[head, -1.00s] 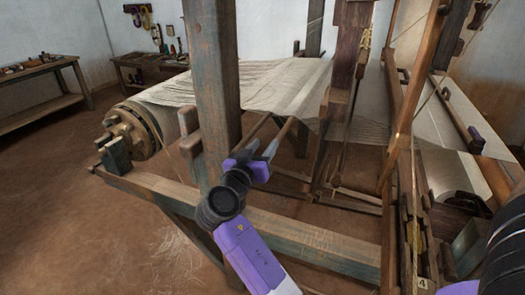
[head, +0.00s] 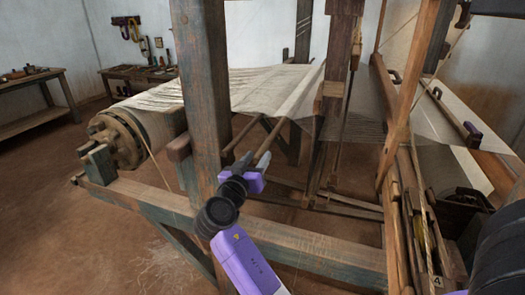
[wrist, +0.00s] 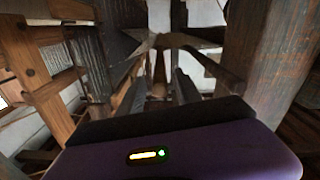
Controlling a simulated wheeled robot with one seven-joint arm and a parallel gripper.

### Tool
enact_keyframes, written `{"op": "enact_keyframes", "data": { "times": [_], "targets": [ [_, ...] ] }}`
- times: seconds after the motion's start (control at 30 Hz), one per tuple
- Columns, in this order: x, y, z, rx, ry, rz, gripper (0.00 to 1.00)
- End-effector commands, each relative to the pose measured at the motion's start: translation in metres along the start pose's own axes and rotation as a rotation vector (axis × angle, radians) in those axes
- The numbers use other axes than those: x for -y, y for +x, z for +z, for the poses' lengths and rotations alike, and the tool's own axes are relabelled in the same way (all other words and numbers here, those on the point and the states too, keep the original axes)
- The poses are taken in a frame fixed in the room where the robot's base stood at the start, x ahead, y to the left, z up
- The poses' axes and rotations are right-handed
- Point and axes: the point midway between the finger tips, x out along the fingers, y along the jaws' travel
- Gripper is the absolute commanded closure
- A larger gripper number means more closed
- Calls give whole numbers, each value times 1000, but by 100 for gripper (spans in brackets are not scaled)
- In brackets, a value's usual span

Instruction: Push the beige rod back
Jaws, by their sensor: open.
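A long pale beige rod (head: 302,92) lies slantwise along the edge of the cream warp (head: 262,88) in the head view. I take it for the beige rod, but thinner brown rods (head: 242,132) also run just below the warp. My gripper (head: 254,159) is open and empty, below and in front of the pale rod, beside the thick left post (head: 204,95). I see no clear contact with any rod. In the wrist view my two fingers (wrist: 160,92) point ahead, apart, toward dim loom timbers. I cannot tell the beige rod there.
The loom's lower rail (head: 300,238) runs beneath my arm. A dark central upright (head: 338,70) and a slanting beam (head: 410,90) stand to the right. The warp roller (head: 118,138) is at left. Open floor (head: 60,230) lies at lower left.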

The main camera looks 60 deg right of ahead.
Motion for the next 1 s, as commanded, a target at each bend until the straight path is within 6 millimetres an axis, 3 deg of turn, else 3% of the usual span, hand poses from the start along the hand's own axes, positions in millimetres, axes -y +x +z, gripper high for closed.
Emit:
{"op": "enact_keyframes", "data": {
  "times": [0.3,0.67,0.7,0.9,1.0],
  "targets": [
    [0,43,-2,0,-1,1,59],
    [0,50,0,0,0,-1,59],
    [0,50,0,0,0,-1,60],
    [0,50,0,-1,0,-1,100],
    [0,50,0,-1,0,-1,100]
  ]
}}
